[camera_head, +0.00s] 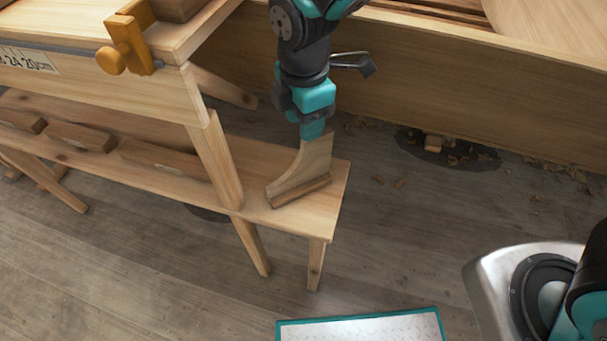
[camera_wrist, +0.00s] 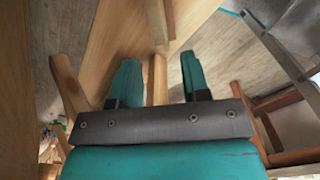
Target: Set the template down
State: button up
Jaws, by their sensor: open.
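The template (camera_head: 308,164) is a pale wooden piece with a concave curved edge. It stands upright at the right end of the low plank shelf (camera_head: 326,200), with a darker wooden strip (camera_head: 300,192) along its foot. My gripper (camera_head: 314,134) points down at the template's top end. In the wrist view, my gripper (camera_wrist: 158,80) is open, with a finger on each side of the template's narrow edge (camera_wrist: 157,78). A gap shows beside the right finger; contact on the left is hard to tell.
Several dark wooden blocks (camera_head: 80,137) lie along the shelf to the left. The workbench (camera_head: 100,80) with an orange clamp (camera_head: 128,45) stands above it. The plank hull side (camera_head: 470,85) runs behind. Shavings and a dark patch (camera_head: 450,150) are on the floor at right.

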send_over(309, 172)
jog(key=a, duration=0.1)
notch_tip(309, 172, down, 8)
jog(key=shift+b, duration=0.45)
jog(key=shift+c, duration=0.4)
jog(key=shift+w, duration=0.1)
grip_shut()
